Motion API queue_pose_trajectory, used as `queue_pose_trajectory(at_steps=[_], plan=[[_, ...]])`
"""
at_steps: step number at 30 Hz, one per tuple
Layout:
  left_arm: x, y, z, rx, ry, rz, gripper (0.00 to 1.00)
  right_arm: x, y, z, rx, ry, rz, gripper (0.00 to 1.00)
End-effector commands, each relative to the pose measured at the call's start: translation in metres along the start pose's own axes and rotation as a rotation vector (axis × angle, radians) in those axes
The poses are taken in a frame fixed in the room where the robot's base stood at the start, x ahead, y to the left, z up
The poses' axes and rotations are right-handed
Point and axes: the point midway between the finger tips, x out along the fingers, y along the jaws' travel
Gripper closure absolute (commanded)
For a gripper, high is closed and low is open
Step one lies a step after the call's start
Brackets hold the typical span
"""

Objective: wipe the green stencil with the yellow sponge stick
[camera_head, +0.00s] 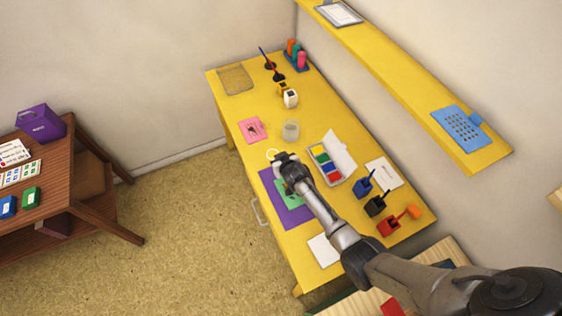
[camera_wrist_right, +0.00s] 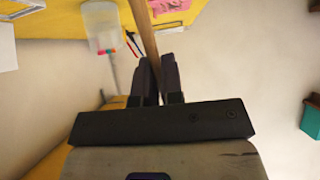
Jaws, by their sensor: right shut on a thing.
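The green stencil (camera_head: 285,196) lies on a purple mat (camera_head: 295,218) near the front edge of the yellow table. My right arm comes in from the lower right and crosses over the stencil, hiding part of it. My right gripper (camera_head: 285,165) is at the far end of the mat. In the right wrist view the gripper (camera_wrist_right: 157,80) is shut on a wooden stick (camera_wrist_right: 144,32), which runs out past the top edge. My left gripper is out of view.
A clear cup (camera_head: 291,130), a pink stencil (camera_head: 253,129) and an open inkpad box (camera_head: 325,165) lie near the gripper. Blue, black and red pots (camera_head: 388,227) stand at right. A yellow shelf (camera_head: 410,85) overhangs the table's back.

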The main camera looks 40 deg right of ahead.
Motion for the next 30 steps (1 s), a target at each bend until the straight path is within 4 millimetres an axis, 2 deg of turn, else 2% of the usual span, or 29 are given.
queue_pose_trajectory(at_steps=[30], plan=[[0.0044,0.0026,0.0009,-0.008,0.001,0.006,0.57,0.0035,0.0,0.0052,0.001,0.001,0.0,1.0]])
